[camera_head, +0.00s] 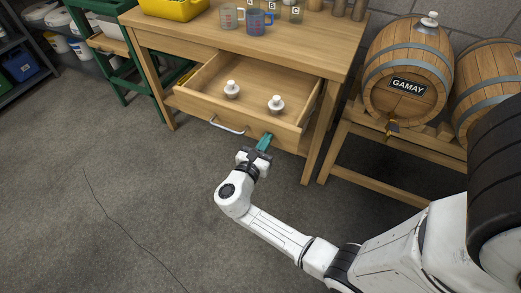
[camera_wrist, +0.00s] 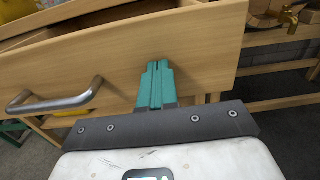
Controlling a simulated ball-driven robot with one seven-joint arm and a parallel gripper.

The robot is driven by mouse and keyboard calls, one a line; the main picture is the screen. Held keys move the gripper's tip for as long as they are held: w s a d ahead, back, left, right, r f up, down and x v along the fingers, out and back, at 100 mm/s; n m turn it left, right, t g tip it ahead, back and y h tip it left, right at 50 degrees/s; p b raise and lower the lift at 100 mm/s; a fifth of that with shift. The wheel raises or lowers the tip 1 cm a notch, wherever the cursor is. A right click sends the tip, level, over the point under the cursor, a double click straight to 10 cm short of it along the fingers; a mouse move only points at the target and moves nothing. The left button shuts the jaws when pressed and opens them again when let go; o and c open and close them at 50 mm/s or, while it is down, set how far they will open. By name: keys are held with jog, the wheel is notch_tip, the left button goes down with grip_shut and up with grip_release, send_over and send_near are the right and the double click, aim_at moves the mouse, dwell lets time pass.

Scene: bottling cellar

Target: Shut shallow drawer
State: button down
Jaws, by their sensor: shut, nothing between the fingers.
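The shallow drawer (camera_head: 205,106) is pulled well out of the wooden table, with two white knobbed stoppers (camera_head: 232,90) (camera_head: 276,104) lying inside. Its metal bar handle (camera_head: 227,126) is on the front panel; the handle also shows in the wrist view (camera_wrist: 55,100), left of my fingers. My gripper (camera_head: 264,142) has teal fingers pressed together with nothing between them. In the wrist view, my gripper (camera_wrist: 157,68) points at the drawer's front panel (camera_wrist: 205,62), right of the handle. The fingertips are at or very close to the panel; I cannot tell if they touch.
The wooden table (camera_head: 200,38) carries measuring jugs (camera_head: 259,22), lettered bottles and a yellow bin (camera_head: 175,8). A barrel (camera_head: 408,70) stands on a wooden rack (camera_head: 400,150) at the right. A green-framed stand is at the left.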

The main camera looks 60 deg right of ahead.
aim_at(296, 96)
jog(key=d+b, duration=0.3)
jog(key=d, duration=0.5)
jog(key=d+b, duration=0.3)
jog(key=d, duration=0.6)
jog(key=d+b, duration=0.4)
jog(key=d, duration=0.5)
jog(key=shift+w+d+f, duration=0.15)
jog(key=shift+w+d, duration=0.05)
jog(key=shift+w, duration=0.15)
jog(key=shift+w+d, duration=0.1)
jog(key=shift+d, duration=0.5)
jog(key=shift+r+b, duration=0.2)
jog(key=shift+b, duration=0.15)
jog(key=shift+w+d+r, duration=0.1)
jog(key=shift+r, duration=0.05)
